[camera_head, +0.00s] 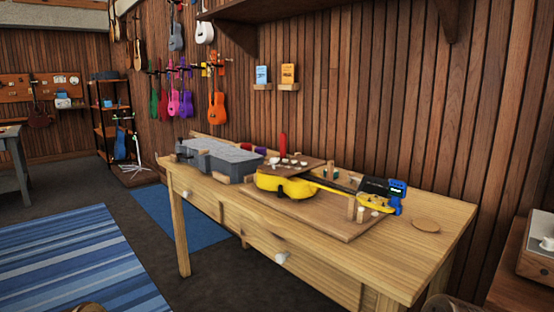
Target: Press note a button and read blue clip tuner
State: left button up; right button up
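A blue clip tuner (396,205) sits at the headstock end of a yellow ukulele (285,186) lying on the workbench. A dark screen-like panel (375,187) is beside the blue part; no reading on it is legible from here. A dark brown board (297,168) behind the ukulele carries several small pale pieces and an upright red piece (283,144). I cannot tell whether one of these is the note A button, as no lettering shows.
The wooden workbench (400,262) has a bare right end with a round tan disc (425,224). A grey case (222,160) stands on its left part. A brown cabinet (527,281) stands at right. Blue rugs (75,262) cover the floor left.

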grip_shut()
dwell(1.3)
